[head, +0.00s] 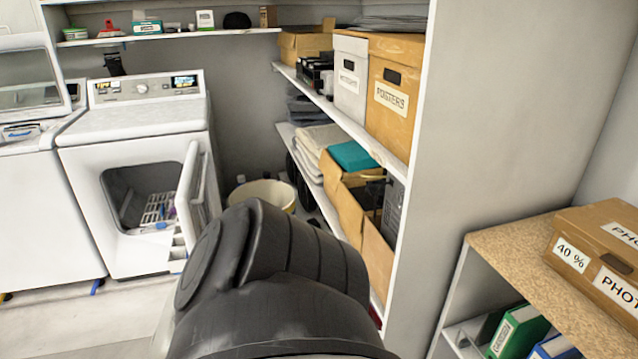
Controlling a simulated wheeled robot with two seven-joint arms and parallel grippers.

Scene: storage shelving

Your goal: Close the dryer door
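The white dryer (85,205) stands at the left, with its control panel at the top back. Its front door (187,195) is open and sticks out toward me from the right side of the opening. The dark drum opening (118,190) shows, with a grey-white rack or basket-like item (158,208) inside. A large black link of one of my arms fills the bottom middle, just right of the door, and hides part of the floor. I cannot tell whether it touches the door. Neither of my grippers shows in the head view.
A washer (40,215) with its lid raised stands left of the dryer. A cream bucket (262,193) sits behind the door. Shelves (345,118) with boxes and folded cloths line the right. A low cabinet (515,255) is at the far right. Floor before the dryer is clear.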

